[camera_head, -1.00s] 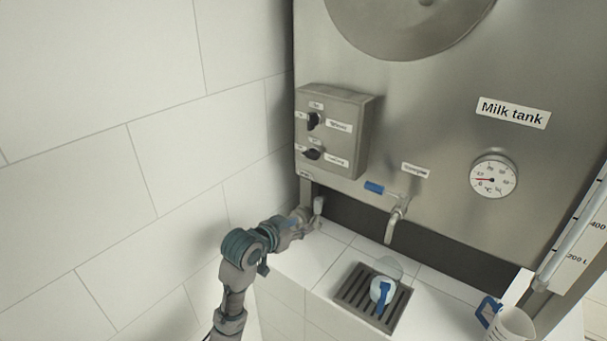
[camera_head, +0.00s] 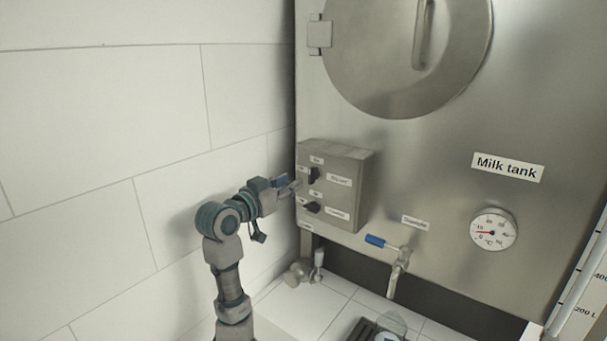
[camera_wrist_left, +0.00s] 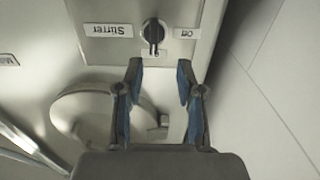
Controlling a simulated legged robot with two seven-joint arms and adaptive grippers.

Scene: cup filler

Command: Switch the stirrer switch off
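The stirrer switch is the upper dark knob (camera_head: 314,175) on the grey switch box (camera_head: 352,198) on the tank front. In the left wrist view the stirrer switch (camera_wrist_left: 154,35) stands between the labels "Stirrer" (camera_wrist_left: 107,31) and "Off" (camera_wrist_left: 186,33), its handle lying along the picture's vertical. My left gripper (camera_head: 295,185) is just left of the switch in the head view. In the wrist view its fingers (camera_wrist_left: 160,66) are apart, with nothing between them, and the knob shows just beyond the fingertips. My right gripper is not in view.
A second dark knob (camera_head: 312,207) sits below the stirrer switch. A blue-handled tap (camera_head: 398,272) is below and right of the box. A pale tiled wall (camera_head: 90,120) runs close along the left. The round tank lid (camera_head: 385,60) is above.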

